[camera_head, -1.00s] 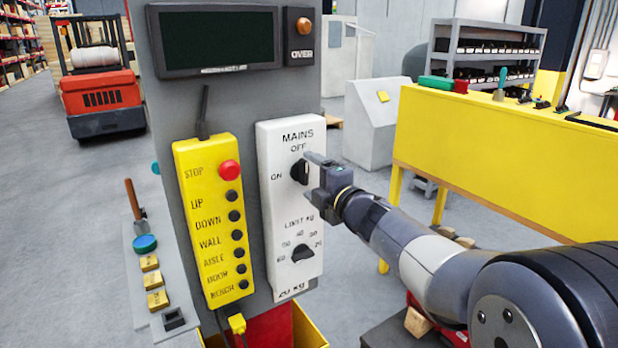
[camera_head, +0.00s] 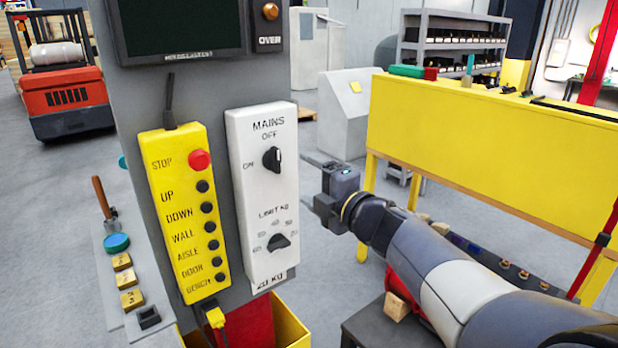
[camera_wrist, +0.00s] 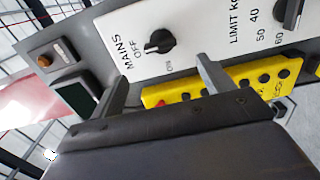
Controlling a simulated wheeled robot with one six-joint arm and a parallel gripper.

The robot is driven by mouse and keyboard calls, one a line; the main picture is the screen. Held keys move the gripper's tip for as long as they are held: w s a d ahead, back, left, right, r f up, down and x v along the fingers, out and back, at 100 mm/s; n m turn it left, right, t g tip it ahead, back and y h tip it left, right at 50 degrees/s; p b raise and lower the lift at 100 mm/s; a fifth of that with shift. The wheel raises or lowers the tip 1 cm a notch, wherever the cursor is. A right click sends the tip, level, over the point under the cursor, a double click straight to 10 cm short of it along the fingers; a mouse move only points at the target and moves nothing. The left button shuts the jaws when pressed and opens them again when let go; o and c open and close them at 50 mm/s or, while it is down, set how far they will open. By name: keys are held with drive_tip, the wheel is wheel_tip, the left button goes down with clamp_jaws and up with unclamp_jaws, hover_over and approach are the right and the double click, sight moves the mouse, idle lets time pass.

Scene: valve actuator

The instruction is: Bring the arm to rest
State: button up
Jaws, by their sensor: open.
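My gripper (camera_head: 310,180) is open and empty in the head view, to the right of the white switch panel and apart from it. My arm reaches in from the lower right. The panel (camera_head: 262,190) carries a black MAINS knob (camera_head: 272,159) and a black LIMIT KG knob (camera_head: 278,242). In the wrist view my two fingers (camera_wrist: 160,92) stand apart, with the MAINS knob (camera_wrist: 160,41) visible beyond them and the LIMIT KG knob (camera_wrist: 289,12) at the upper right. Nothing is between the fingers.
A yellow button box (camera_head: 190,212) with a red STOP button hangs left of the panel. A dark display (camera_head: 180,25) is above. A yellow bench (camera_head: 490,145) stands behind my arm on the right. A small ledge (camera_head: 112,280) with blocks is at the left.

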sight(280, 162)
drive_tip(key=p+x, duration=0.1)
drive_tip(key=x, duration=1)
drive_tip(key=shift+s+p, duration=0.1)
drive_tip(key=shift+p, duration=0.25)
